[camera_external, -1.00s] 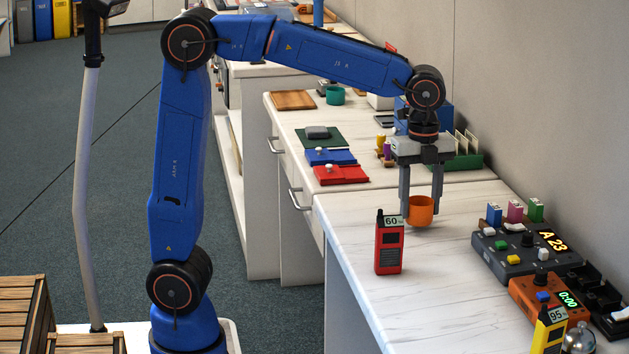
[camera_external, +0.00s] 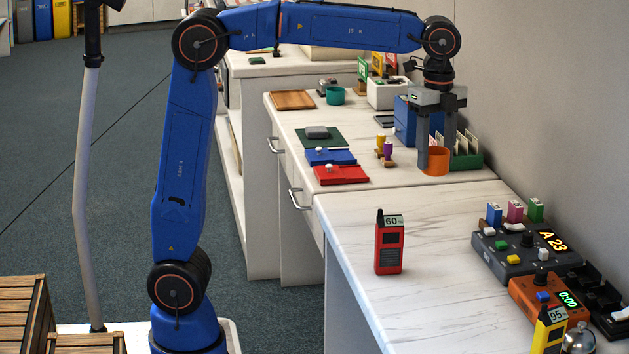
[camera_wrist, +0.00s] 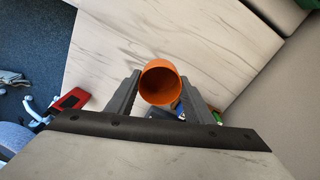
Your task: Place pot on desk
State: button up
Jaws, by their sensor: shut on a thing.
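An orange pot (camera_external: 436,161) is held between the fingers of my gripper (camera_external: 431,150), which is shut on it. In the external view the pot hangs over the far part of the near white desk (camera_external: 440,222), close to the seam with the desk behind it; its exact height is hard to tell. In the wrist view the pot (camera_wrist: 160,82) shows its round open mouth between the two grey fingers, with pale marbled desk surface beyond it.
A red radio (camera_external: 389,245) stands on the near desk. Control boxes (camera_external: 515,247) line its right side. Red and blue pads (camera_external: 340,174), small yellow and purple pieces (camera_external: 385,148) and a green rack (camera_external: 466,158) sit on the desk behind. The near desk's middle is clear.

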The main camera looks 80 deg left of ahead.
jog(key=w+a+r+n, duration=0.2)
jog(key=w+a+n, duration=0.5)
jog(key=w+a+r+n, duration=0.3)
jog(key=w+a+n, duration=0.3)
jog(key=a+n, duration=0.1)
jog(key=shift+w+r, duration=0.35)
jog(key=shift+d, duration=0.1)
jog(key=s+d+f, duration=0.3)
jog(key=s+d, duration=0.2)
jog(key=d, duration=0.5)
jog(key=s+d+f, duration=0.2)
jog(key=s+d, duration=0.3)
jog(key=d, duration=0.5)
jog(key=s+d+f, duration=0.3)
jog(key=s+d, duration=0.2)
jog(key=d, duration=0.5)
jog(key=f, duration=0.9)
jog(key=shift+w+f, duration=0.1)
jog(key=shift+w, duration=0.1)
jog(key=shift+f, duration=0.1)
jog(key=o, duration=1)
jog(key=shift+o, duration=0.2)
